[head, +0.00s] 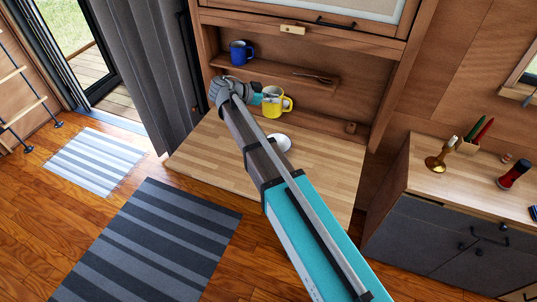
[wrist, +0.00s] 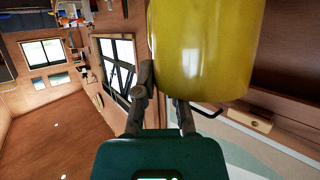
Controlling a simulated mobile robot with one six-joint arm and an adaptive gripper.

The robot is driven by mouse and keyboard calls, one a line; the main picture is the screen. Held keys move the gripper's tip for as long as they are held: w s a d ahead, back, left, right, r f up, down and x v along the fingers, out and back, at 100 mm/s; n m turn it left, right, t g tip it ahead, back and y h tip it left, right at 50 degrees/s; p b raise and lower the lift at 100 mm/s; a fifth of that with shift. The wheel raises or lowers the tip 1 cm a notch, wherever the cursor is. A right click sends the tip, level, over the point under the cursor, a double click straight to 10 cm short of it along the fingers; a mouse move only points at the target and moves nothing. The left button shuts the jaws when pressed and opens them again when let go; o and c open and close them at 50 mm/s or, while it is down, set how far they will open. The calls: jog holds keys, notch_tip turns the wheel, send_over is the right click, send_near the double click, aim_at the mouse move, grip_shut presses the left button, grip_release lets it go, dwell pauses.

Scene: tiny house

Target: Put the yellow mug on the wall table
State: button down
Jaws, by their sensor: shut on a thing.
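The yellow mug (head: 277,106) is between the fingers of my gripper (head: 264,97), which is shut on it. In the head view it appears upright, in front of the wall niche and over the back of the wall table; its exact height is unclear. In the wrist view the mug (wrist: 205,45) fills the upper middle, with my gripper's fingers (wrist: 163,95) against its lower part. The wall table (head: 325,170) is a light wooden top below the niche. My arm hides a strip of it.
A white round object (head: 280,143) lies on the wall table, partly beside my arm. A blue mug (head: 240,52) stands on the narrow niche shelf (head: 290,70). The right part of the table is clear. A grey cabinet (head: 440,225) with a candlestick (head: 438,158) stands to the right.

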jog(key=shift+f, duration=0.1)
jog(key=shift+s+f, duration=0.15)
jog(key=s+a+f+n+t+y+b, duration=0.6)
jog(key=s+a+f+n+t+b, duration=0.1)
jog(key=f+b, duration=0.4)
jog(key=s+a+n+b, duration=0.1)
jog(key=s, duration=0.1)
jog(key=shift+s+a+f+n+y, duration=0.3)
jog(key=shift+n, duration=0.1)
jog(key=shift+w, duration=0.1)
jog(key=w+a+f+b, duration=0.3)
jog(key=w+f+b, duration=0.6)
jog(key=w, duration=0.3)
jog(key=shift+w, duration=0.35)
